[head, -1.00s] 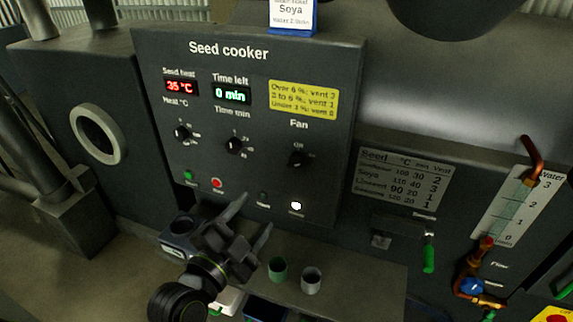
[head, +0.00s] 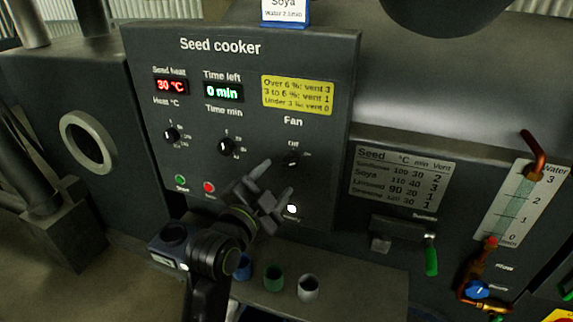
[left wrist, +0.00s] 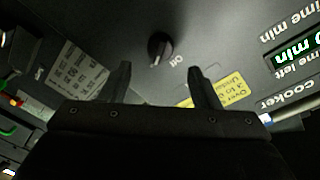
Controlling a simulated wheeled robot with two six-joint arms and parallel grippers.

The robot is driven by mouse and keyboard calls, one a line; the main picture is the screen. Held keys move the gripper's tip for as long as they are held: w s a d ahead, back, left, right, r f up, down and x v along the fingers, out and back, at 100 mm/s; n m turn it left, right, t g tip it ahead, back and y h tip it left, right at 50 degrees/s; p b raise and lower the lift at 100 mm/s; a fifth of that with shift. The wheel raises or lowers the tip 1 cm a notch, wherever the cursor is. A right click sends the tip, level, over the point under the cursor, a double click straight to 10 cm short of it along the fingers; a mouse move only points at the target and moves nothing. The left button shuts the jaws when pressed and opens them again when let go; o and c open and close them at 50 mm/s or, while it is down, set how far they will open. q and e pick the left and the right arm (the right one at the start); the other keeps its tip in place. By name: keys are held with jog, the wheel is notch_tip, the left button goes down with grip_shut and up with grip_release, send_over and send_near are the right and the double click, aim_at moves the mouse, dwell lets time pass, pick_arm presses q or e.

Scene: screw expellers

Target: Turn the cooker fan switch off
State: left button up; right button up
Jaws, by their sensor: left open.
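The fan switch (head: 291,159) is a black rotary knob under the "Fan" label on the dark seed cooker panel (head: 330,190). In the left wrist view the knob lies beyond the gap between the two fingertips (left wrist: 162,76), apart from both. My right gripper is not in view.
The heat knob (head: 170,135) and time knob (head: 226,147) sit left on the panel. A green button (head: 180,180), a red button (head: 209,187) and a lit white lamp (head: 292,209) are below. Several small cups, including a green one (head: 273,278), stand on the ledge.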

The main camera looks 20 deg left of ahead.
aim_at(288, 165)
pick_arm(q)
jog(key=shift+w+d+p, duration=0.25)
jog(key=shift+w+p, duration=0.1)
jog(key=shift+w, duration=1.25)
jog(key=shift+w+d+p, duration=0.2)
jog(key=shift+w+p, duration=0.15)
jog(key=shift+w, duration=1.2)
jog(key=c, duration=1)
jog(key=shift+n, duration=0.3)
jog(key=n+p, duration=0.3)
jog(key=n, duration=0.3)
jog(key=shift+t, duration=0.3)
jog(key=n+p, duration=0.1)
jog(key=n, duration=0.2)
jog(key=n+y+p, duration=0.1)
jog(key=n+p, duration=0.1)
jog(key=n, duration=0.1)
jog(key=shift+f+t, duration=0.1)
jog(key=shift+t, duration=0.2)
